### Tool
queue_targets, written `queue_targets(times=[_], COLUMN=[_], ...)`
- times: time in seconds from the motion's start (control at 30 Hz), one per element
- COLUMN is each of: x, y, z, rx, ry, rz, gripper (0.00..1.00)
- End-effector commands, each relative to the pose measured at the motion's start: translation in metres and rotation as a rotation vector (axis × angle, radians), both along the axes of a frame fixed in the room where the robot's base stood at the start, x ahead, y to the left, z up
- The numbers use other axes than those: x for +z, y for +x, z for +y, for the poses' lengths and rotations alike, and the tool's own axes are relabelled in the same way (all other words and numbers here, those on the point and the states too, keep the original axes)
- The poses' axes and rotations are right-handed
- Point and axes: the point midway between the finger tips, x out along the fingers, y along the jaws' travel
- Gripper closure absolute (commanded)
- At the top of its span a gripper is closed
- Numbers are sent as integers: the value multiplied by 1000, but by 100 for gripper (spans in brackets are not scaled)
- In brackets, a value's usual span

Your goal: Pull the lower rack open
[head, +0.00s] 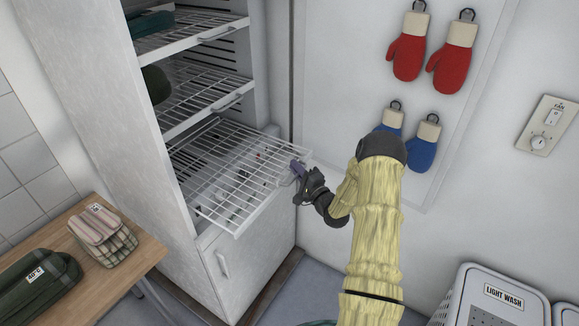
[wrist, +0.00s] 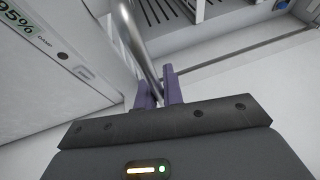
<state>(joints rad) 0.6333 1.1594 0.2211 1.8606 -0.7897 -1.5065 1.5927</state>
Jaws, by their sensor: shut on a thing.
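The lower rack (head: 235,170) is a white wire shelf in the tall white cabinet. In the head view it sticks out past the cabinet front, below two other racks. My gripper (head: 300,168) is at the right part of the rack's front edge. In the wrist view its purple fingers (wrist: 159,92) are shut on a grey metal bar (wrist: 137,45), which looks like the rack's handle. The exact contact is small and partly hidden by the fingers in the head view.
A middle rack (head: 200,100) and a top rack (head: 190,35) sit above. A lower door with a handle (head: 222,264) is below. A wooden table (head: 130,255) with folded cloths stands at left. Mittens hang at right; a "LIGHT WASH" basket (head: 500,295) stands lower right.

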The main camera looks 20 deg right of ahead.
Motion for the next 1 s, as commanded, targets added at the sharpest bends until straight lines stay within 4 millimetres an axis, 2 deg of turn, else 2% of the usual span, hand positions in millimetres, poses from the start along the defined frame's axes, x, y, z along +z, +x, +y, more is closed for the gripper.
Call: queue_targets(times=[0.27,0.3,0.33,0.67,0.83,1.0], x=[-2,-2,-2,-1,-5,-11], y=[0,0,0,-2,-17,-47], z=[1,1,1,0,-5,-14], rx=[2,2,2,1,-2,-6], ry=[0,0,0,-1,1,1], rz=[4,4,4,2,3,4], gripper=[100,83,82,82,82,82])
